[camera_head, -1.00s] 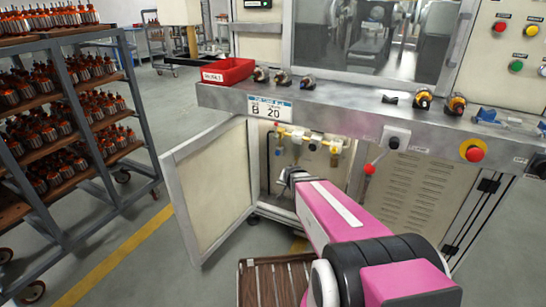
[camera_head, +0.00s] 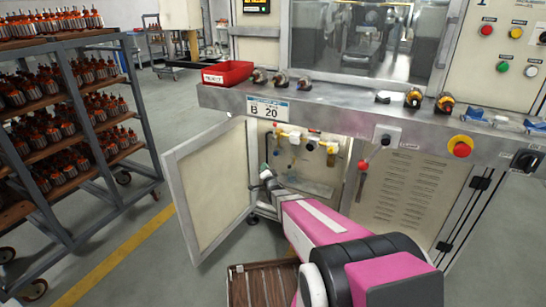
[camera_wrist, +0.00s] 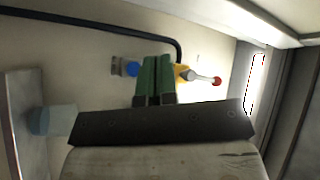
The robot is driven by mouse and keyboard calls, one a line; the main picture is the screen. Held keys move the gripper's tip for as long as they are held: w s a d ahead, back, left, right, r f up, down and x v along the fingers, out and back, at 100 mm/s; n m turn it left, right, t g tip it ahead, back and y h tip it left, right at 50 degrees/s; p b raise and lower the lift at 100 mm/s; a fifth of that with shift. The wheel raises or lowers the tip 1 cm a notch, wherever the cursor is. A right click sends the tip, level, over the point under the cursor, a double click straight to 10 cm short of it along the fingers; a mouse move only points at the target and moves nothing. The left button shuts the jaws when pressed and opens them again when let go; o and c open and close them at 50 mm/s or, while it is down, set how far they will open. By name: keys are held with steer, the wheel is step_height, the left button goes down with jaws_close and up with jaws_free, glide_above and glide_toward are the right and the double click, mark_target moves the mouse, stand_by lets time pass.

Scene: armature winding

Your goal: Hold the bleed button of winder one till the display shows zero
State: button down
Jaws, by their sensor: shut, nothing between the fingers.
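The winder (camera_head: 330,110) stands ahead with a cabinet door open below its bench. My gripper (camera_head: 265,168) reaches into that cabinet, low and left of the valves and fittings (camera_head: 305,143). In the wrist view my gripper's green fingers (camera_wrist: 156,80) are together and empty. A blue round part on a grey fitting (camera_wrist: 132,69) shows just left of the fingertips. A yellow valve with a red-tipped lever (camera_wrist: 205,77) shows just right. I cannot tell whether the fingertips touch either, or which part is the bleed button. A small lit display (camera_head: 256,6) at the top is too small to read.
The open cabinet door (camera_head: 208,185) stands left of my arm. A red-knobbed lever (camera_head: 363,166) hangs at the right of the opening. A rack of armatures (camera_head: 62,150) stands at left.

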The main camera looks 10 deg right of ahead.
mark_target(276, 153)
stand_by(0.4)
steer(key=w+d, duration=0.5)
steer(key=w, duration=0.2)
stand_by(0.4)
steer(key=shift+w+d, duration=0.1)
steer(key=shift+w, duration=0.05)
stand_by(1.8)
steer(key=shift+w+d, duration=0.2)
steer(key=shift+w, duration=0.05)
steer(key=shift+w+d, duration=0.3)
steer(key=shift+w, duration=0.15)
stand_by(3.8)
